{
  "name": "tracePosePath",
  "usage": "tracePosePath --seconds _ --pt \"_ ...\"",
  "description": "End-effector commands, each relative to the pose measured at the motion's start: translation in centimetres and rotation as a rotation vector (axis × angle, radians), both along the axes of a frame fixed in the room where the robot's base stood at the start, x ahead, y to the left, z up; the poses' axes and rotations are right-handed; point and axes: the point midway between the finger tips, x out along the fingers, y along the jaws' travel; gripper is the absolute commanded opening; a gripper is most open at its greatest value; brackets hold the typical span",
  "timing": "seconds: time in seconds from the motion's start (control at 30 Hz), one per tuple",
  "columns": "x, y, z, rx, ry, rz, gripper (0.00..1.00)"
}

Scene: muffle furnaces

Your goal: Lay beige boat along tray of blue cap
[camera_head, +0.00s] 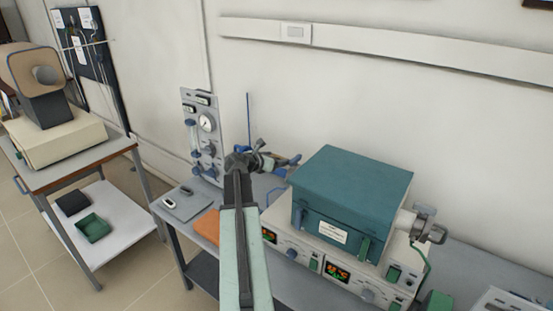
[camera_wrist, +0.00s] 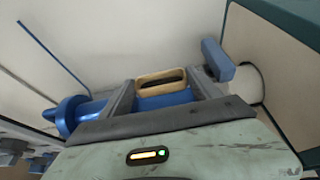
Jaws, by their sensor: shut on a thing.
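The beige boat (camera_wrist: 148,84) is a small oblong dish with a dark hollow. It shows between the two fingers of my gripper (camera_wrist: 160,86) in the wrist view, and they are shut on it. A blue part with a round flanged end (camera_wrist: 72,115), seemingly the blue cap, lies left of and behind the fingers. A blue length (camera_wrist: 165,101) shows just below the boat; I cannot tell whether they touch. In the head view my gripper (camera_head: 262,157) is over the back of the bench, and the boat is too small to make out.
A teal furnace (camera_head: 350,195) on a white control base stands right of my gripper. A gauge panel (camera_head: 203,135) stands to the left against the wall. A thin blue rod (camera_head: 248,118) rises behind the gripper. A blue block (camera_wrist: 218,59) is close beyond the right finger.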

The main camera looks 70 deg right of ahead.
Motion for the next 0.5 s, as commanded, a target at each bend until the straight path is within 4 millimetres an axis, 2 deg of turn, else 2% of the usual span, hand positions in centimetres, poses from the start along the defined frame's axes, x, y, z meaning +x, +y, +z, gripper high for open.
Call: tracePosePath --seconds 0.03,0.1,0.5 --pt "0.0 0.0 -0.9 0.0 0.0 0.0 0.33" --pt "0.0 0.0 -1.5 0.0 0.0 0.0 0.33" --pt "0.1 0.0 -4.1 0.0 0.0 0.001 0.33"
